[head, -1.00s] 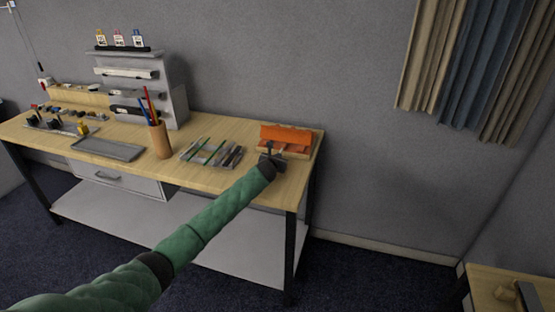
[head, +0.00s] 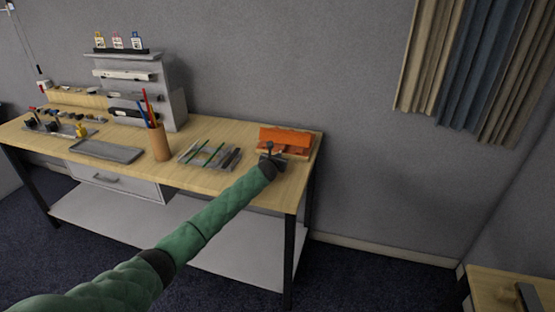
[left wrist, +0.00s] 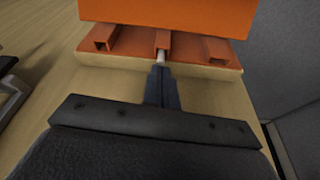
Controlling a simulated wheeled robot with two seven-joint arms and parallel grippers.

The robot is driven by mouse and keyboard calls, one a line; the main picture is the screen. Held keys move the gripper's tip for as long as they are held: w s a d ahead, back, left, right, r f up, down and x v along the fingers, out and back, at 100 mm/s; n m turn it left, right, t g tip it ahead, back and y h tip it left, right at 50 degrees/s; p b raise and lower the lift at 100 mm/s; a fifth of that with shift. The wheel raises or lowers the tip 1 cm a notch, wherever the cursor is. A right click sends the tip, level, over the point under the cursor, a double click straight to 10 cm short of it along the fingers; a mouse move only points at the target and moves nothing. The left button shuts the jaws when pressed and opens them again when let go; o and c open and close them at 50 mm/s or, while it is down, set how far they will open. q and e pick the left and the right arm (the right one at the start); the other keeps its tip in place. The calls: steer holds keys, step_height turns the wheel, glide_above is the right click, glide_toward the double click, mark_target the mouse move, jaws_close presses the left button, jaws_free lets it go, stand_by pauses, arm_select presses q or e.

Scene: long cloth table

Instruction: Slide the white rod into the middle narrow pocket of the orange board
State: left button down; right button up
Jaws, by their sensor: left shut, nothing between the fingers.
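The orange board (head: 286,137) stands at the right end of the table. In the left wrist view its upright face (left wrist: 165,12) rises behind a ledge with three narrow pockets. A short end of the white rod (left wrist: 161,57) shows at the mouth of the middle pocket (left wrist: 162,38). The rest of the rod is hidden. My left gripper (head: 271,152) is in front of the board. In the wrist view its fingers (left wrist: 161,72) are shut, right at the rod's visible end, with nothing held. My right gripper is in neither view.
A tray with green and dark sticks (head: 210,154) lies left of the board. A wooden cup of pencils (head: 160,142), a grey tray (head: 106,151) and a grey shelf rack (head: 135,85) stand farther left. Bare tabletop (head: 288,190) lies in front of the board.

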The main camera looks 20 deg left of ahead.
arm_select(q)
steer(key=shift+w, duration=0.35)
steer(key=shift+p+v, duration=0.65)
steer(key=shift+v, duration=0.2)
steer(key=shift+s+f+p, duration=0.15)
steer(key=shift+s+p, duration=0.2)
steer(key=shift+s, duration=0.3)
steer(key=shift+f, duration=0.1)
